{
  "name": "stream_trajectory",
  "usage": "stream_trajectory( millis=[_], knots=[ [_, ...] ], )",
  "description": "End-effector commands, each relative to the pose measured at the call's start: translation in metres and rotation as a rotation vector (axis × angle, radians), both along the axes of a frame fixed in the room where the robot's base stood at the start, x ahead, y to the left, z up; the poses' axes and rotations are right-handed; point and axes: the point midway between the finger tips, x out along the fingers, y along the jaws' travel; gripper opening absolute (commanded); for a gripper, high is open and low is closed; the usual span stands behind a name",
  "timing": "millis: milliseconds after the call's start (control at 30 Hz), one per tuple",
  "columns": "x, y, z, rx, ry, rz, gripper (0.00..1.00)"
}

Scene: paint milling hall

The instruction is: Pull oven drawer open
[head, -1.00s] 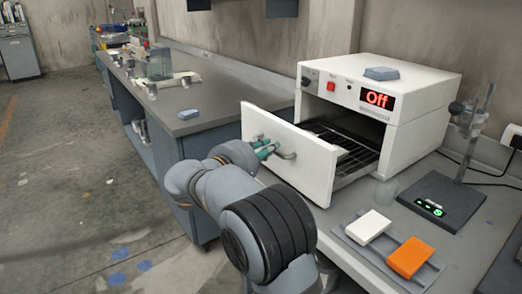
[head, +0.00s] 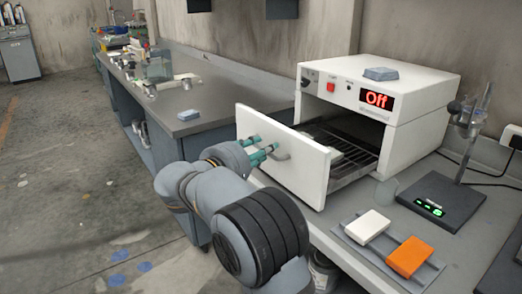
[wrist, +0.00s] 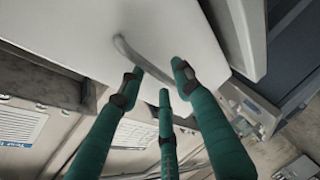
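The white oven (head: 420,90) stands on the right bench with a red "Off" display. Its drawer (head: 285,150) is pulled well out to the left, and the wire rack inside (head: 350,165) shows. The curved grey handle (head: 283,155) is on the drawer front; it also shows in the wrist view (wrist: 128,50). My gripper (head: 270,152) is at the handle. In the wrist view its three green fingers (wrist: 162,80) are spread apart around the handle, with visible gaps between the tips. The left fingertip is close to the handle; whether it touches I cannot tell.
A white block (head: 368,224) and an orange block (head: 409,257) lie on a grey tray in front of the oven. A scale with a stand (head: 440,200) is at the right. A long bench (head: 205,90) stands behind the arm.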

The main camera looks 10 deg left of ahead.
Motion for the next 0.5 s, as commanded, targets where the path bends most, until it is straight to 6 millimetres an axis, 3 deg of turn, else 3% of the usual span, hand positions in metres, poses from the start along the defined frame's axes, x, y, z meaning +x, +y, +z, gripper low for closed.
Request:
stream_trajectory(
  millis=[333,500],
  knots=[
    [-0.004,0.001,0.001,0.001,0.0,0.0,0.35],
    [-0.027,0.011,0.006,0.002,0.0,0.003,0.35]
  ],
)
